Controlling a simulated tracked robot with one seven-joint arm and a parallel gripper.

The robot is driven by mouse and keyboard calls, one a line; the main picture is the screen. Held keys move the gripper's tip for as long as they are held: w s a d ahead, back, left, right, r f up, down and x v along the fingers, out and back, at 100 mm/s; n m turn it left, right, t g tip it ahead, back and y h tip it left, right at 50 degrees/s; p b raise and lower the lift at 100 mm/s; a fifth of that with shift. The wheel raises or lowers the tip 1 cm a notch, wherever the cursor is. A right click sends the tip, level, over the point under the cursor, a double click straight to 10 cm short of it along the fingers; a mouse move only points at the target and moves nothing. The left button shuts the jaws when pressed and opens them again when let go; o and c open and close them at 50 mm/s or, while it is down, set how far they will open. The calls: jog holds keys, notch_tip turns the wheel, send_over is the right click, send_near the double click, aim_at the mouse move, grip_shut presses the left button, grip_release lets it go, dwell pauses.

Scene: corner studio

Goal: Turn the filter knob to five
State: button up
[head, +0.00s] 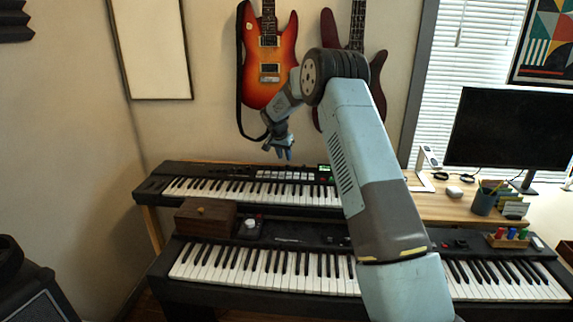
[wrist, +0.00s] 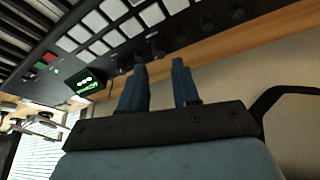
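The upper keyboard (head: 196,170) stands at the back, with white pads and a small lit green display (head: 323,168) on its panel. In the wrist view its panel shows the green display (wrist: 86,82), white pads (wrist: 98,20) and a row of small dark knobs (wrist: 157,46). Labels on the knobs are not legible, so I cannot tell which is the filter knob or where it points. My gripper (head: 284,155) hangs above the rear of this keyboard. In the wrist view my gripper (wrist: 159,65) is open, its two blue fingers apart with nothing held, near the knob row.
A lower keyboard (head: 262,265) stands in front, with a brown wooden box (head: 206,217) behind its keys. Guitars (head: 270,60) hang on the wall behind my gripper. A monitor (head: 510,128) and a pen cup (head: 483,202) stand at right.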

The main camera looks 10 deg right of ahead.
aim_at(287, 165)
jog(key=shift+x, duration=2.75)
jog(key=shift+d, duration=0.1)
grip_shut()
